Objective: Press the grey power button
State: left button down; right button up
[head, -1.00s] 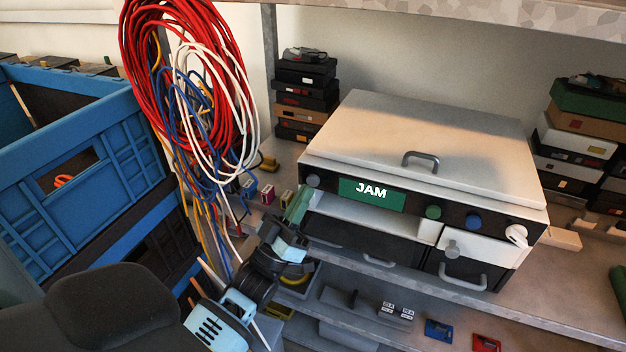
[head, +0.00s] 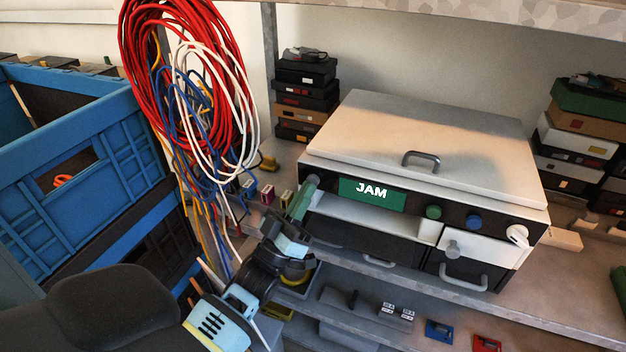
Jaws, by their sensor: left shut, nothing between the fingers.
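The machine (head: 430,130) is a white-lidded box with a black front panel and a green display (head: 372,194) reading "JAM". The grey power button (head: 313,180) is at the left end of that panel, left of the display. My left gripper (head: 307,187) is shut and empty. Its greenish fingertips reach up to the button and partly cover it. I cannot tell whether they touch it or whether it is pushed in. My right gripper is not in view.
A green knob (head: 433,212) and a blue knob (head: 473,220) sit on the panel, right of the display. Coiled cables (head: 190,90) hang left of my gripper, close to my arm. Blue crates (head: 80,170) stand at the left. Shelves below hold small parts.

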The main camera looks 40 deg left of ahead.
pick_arm(q)
jog(key=shift+w, duration=0.25)
jog(key=shift+s, duration=0.1)
dwell(0.4)
jog(key=shift+s+d+p, duration=0.2)
jog(key=shift+s+p, duration=0.15)
jog(key=shift+s, duration=0.45)
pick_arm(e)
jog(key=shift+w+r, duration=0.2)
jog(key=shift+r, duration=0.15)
pick_arm(q)
jog(key=shift+y, duration=0.3)
jog(key=shift+s+d+p, duration=0.25)
jog(key=shift+s+p, duration=0.05)
jog(key=shift+s, duration=0.65)
jog(key=shift+s+d+p, duration=0.2)
jog(key=shift+s+p, duration=0.15)
jog(key=shift+s, duration=0.65)
jog(key=shift+s+d+p, duration=0.25)
jog(key=shift+s+p, duration=0.05)
jog(key=shift+s, duration=0.65)
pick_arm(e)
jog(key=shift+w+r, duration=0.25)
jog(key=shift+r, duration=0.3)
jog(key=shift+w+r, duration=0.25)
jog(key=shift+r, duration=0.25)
